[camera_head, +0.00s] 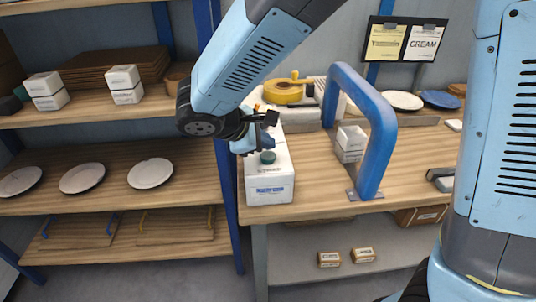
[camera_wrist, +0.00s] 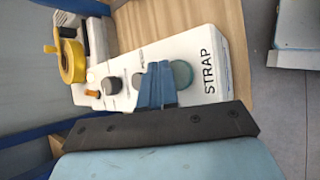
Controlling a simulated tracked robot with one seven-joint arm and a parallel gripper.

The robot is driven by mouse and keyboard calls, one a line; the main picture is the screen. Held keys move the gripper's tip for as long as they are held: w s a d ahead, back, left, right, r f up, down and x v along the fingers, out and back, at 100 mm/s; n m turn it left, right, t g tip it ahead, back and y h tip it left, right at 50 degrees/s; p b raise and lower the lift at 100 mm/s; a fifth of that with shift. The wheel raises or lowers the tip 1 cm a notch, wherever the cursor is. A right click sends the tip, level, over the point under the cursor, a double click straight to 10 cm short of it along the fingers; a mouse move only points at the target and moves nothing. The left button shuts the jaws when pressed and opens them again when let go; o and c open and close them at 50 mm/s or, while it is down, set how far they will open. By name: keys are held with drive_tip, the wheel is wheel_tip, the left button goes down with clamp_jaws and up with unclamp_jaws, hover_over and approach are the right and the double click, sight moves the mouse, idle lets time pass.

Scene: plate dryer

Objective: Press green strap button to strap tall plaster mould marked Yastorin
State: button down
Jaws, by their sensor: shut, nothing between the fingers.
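The white strapping machine (camera_head: 270,187) stands at the left end of the bench, with a green button (camera_head: 267,157) on its top. In the wrist view the green button (camera_wrist: 182,74) sits beside the word STRAP. My gripper (camera_head: 266,145) is shut and empty, fingers down, close above the button. In the wrist view its blue fingertips (camera_wrist: 157,68) overlap the button's left edge; I cannot tell whether they touch it. A stack of white plaster moulds (camera_head: 350,141) stands under the blue arch (camera_head: 380,130); its lettering is too small to read.
A yellow strap roll (camera_head: 284,92) lies behind the machine. A black knob (camera_wrist: 112,85) and an orange knob (camera_wrist: 92,94) are on its top. A board (camera_head: 403,40) carries cards reading Yastorin and CREAM. Shelves with plates (camera_head: 82,178) and white blocks (camera_head: 122,77) stand left.

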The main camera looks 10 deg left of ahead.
sight(265, 156)
drive_tip(key=shift+r, duration=0.1)
drive_tip(key=shift+r, duration=2.45)
drive_tip(key=s+d+r+m+g+y, duration=0.15)
drive_tip(key=d+m, duration=0.25)
drive_tip(key=d, duration=0.5)
drive_tip(key=w+d+r+m+g, duration=0.1)
drive_tip(key=d+r+m+g, duration=0.2)
drive_tip(key=d, duration=0.7)
drive_tip(key=s+d+r+m+t+y, duration=0.1)
drive_tip(key=s+d+m+y, duration=0.1)
drive_tip(key=s+d+m, duration=0.2)
drive_tip(key=s+d+r+m+t+y, duration=0.2)
drive_tip(key=s+d+m, duration=0.3)
drive_tip(key=d+m, duration=0.2)
drive_tip(key=shift+s+d+r+m, duration=0.2)
drive_tip(key=shift+d+r+m, duration=0.15)
drive_tip(key=shift+d, duration=0.2)
drive_tip(key=shift+y, duration=0.25)
